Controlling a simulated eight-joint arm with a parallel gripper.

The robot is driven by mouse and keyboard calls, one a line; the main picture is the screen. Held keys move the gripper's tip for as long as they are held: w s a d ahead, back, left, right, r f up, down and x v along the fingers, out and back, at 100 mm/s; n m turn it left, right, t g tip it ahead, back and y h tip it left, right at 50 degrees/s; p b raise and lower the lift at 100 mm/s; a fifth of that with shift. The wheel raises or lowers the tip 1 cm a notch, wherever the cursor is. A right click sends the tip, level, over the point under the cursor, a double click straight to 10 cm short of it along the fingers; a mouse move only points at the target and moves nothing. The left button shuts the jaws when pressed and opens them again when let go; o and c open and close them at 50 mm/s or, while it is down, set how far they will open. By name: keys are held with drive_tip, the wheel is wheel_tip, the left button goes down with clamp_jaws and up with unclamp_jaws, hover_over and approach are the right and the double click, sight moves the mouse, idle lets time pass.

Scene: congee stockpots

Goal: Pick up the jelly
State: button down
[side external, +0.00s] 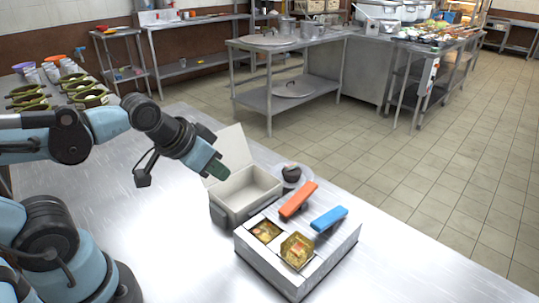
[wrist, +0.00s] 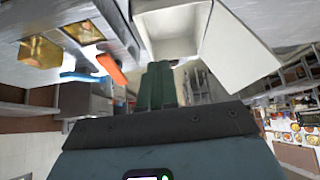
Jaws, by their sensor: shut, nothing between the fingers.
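No thing in view is plainly the jelly. The likeliest candidates are two square, gold, glossy-topped items in a white two-slot box (side external: 268,268): a nearer one (side external: 297,250) sits higher, and a farther one (side external: 266,231) sits deeper. In the wrist view they show at upper left, one bulkier (wrist: 40,52) and one set in its slot (wrist: 84,31). A dark round item (side external: 291,173) rests on a pale plate behind. My gripper (side external: 217,170) has green fingers, closed together and empty, above the left side of an open white container (side external: 228,205). The fingers show in the wrist view (wrist: 158,88).
The container's raised lid (side external: 228,150) stands at its back left. An orange bar (side external: 298,199) and a blue bar (side external: 328,218) lie at the two-slot box's back edge. Green-handled items (side external: 30,93) stand at the table's far left. The front middle of the steel table is bare.

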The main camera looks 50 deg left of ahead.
drive_tip(key=c, duration=1.8)
unclamp_jaws()
drive_tip(key=o, duration=1.4)
drive_tip(key=shift+c, duration=0.2)
wheel_tip(320, 180, up, 4)
drive_tip(key=g, duration=0.7)
hover_over(298, 243)
drive_tip(key=f, duration=0.5)
drive_tip(key=shift+d+f, duration=0.2)
drive_tip(key=shift+d, duration=0.2)
drive_tip(key=shift+a+f, duration=0.2)
drive_tip(key=shift+f, duration=1.15)
drive_tip(key=shift+a+f, duration=0.2)
drive_tip(key=shift+f, duration=1.1)
